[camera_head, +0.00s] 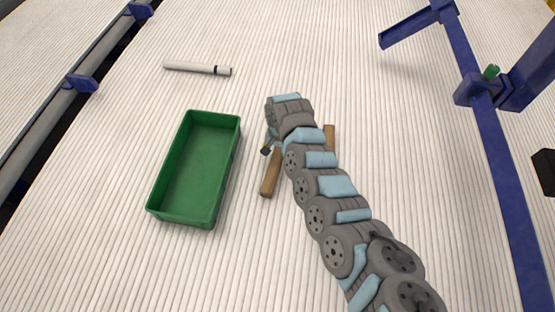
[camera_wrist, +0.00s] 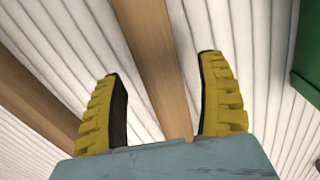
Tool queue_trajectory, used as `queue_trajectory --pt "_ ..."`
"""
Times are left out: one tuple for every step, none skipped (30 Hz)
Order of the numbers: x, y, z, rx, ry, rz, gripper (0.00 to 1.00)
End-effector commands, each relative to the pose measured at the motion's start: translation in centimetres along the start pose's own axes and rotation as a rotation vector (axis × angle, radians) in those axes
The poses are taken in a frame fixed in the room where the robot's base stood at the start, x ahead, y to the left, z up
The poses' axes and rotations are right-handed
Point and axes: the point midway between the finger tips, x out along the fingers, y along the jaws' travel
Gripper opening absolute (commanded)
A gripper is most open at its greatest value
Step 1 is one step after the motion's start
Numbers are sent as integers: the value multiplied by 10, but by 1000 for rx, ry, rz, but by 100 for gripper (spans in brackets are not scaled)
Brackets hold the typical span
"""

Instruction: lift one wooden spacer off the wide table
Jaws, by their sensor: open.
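Two brown wooden spacers lie on the wide, white ribbed table. One spacer (camera_head: 270,174) is on the bin side of my arm; the other (camera_head: 329,136) is partly hidden behind my arm. In the wrist view my gripper (camera_wrist: 160,67) is open, with dark pads and yellow finger backs. The nearer spacer (camera_wrist: 150,35) runs lengthwise through the gap between the fingers, with space on both sides. The other spacer (camera_wrist: 42,85) lies outside the left finger. I cannot tell how high the fingertips are above the table. In the head view my arm hides most of the gripper.
A green, empty-looking bin (camera_head: 151,211) stands left of the spacers; its edge shows at right in the wrist view (camera_wrist: 308,60). A white pipe (camera_head: 197,68) lies at the back left. Blue frame parts (camera_head: 492,140) stand at right. Open table surrounds these.

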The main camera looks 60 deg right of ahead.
Motion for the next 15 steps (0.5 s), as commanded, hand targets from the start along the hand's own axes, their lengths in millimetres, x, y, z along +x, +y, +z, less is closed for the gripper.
queue_trajectory --pt "9 0 1 -2 -2 3 74" --pt "12 1 0 0 -2 3 74" --pt "14 1 0 1 -2 2 74" --pt "16 1 0 1 -2 2 74" --pt "17 1 0 2 -2 2 74" --pt "18 0 0 2 -2 1 74" --pt "18 0 0 2 -2 1 74" --pt "18 0 0 2 -2 0 74" --pt "18 0 1 2 -2 0 74" --pt "18 0 1 2 -1 0 74" --pt "17 0 1 2 -2 0 74" --pt "17 0 1 2 -2 0 74" --pt "17 0 1 2 -2 0 70" --pt "17 0 1 2 -2 0 62" --pt "17 0 1 2 -2 0 50"
